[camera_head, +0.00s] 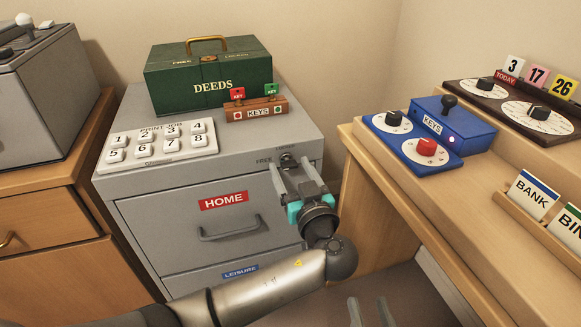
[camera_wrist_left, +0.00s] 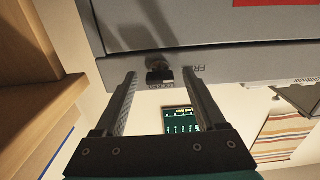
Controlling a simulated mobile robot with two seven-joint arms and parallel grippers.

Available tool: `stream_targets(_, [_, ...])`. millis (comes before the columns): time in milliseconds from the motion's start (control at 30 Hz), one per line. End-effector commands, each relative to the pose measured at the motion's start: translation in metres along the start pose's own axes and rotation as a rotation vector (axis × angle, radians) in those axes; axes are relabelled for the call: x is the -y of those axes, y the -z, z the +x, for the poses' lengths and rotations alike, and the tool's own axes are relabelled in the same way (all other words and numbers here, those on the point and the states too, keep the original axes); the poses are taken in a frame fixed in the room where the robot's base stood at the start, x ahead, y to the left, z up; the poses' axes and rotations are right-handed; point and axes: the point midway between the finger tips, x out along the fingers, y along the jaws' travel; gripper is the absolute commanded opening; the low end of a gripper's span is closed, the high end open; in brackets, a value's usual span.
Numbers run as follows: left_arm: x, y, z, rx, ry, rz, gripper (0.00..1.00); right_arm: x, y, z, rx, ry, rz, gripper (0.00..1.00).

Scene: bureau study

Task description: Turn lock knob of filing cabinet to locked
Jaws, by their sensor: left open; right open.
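The grey filing cabinet (camera_head: 150,215) stands in the middle left, with drawers labelled HOME and LEISURE. Its small dark lock knob (camera_head: 287,160) is at the upper right of its front, beside the word FREE. In the left wrist view the knob (camera_wrist_left: 158,70) shows near the words FREE and LOCKED; I cannot tell which it points to. My left gripper (camera_head: 296,168) is open in front of the knob. In the wrist view its fingers (camera_wrist_left: 159,85) stand either side of the knob, with gaps. My right gripper (camera_head: 370,312) is open and empty at the bottom edge.
On the cabinet are a green DEEDS box (camera_head: 208,80), a white button panel (camera_head: 158,145) and a KEYS block (camera_head: 257,110). A wooden desk (camera_head: 400,185) at right holds a blue KEYS box (camera_head: 470,135) and dials. A gap separates desk and cabinet.

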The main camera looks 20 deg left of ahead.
Motion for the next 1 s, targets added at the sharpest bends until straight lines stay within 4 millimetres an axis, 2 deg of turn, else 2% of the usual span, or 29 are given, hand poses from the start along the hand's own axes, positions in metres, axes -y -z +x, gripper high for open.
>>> stream_targets(67, [-0.0002,0.0002,0.0000,0.000,0.000,0.000,0.72,-0.0001,0.0001,0.0000,0.000,0.000,0.000,0.45])
stream_targets(100, [-0.0002,0.0002,0.0000,0.000,0.000,0.000,0.69,0.0000,0.0001,0.0000,0.000,0.000,0.000,0.45])
stream_targets(700, [-0.0001,0.0000,0.0003,0.000,-0.001,0.000,0.02,0.0000,0.0003,0.0000,-0.001,0.000,0.000,0.45])
stream_targets(1000, [-0.0001,0.0001,0.0004,0.000,-0.001,0.008,0.00,0.0001,0.0002,0.0000,0.003,0.000,0.000,0.45])
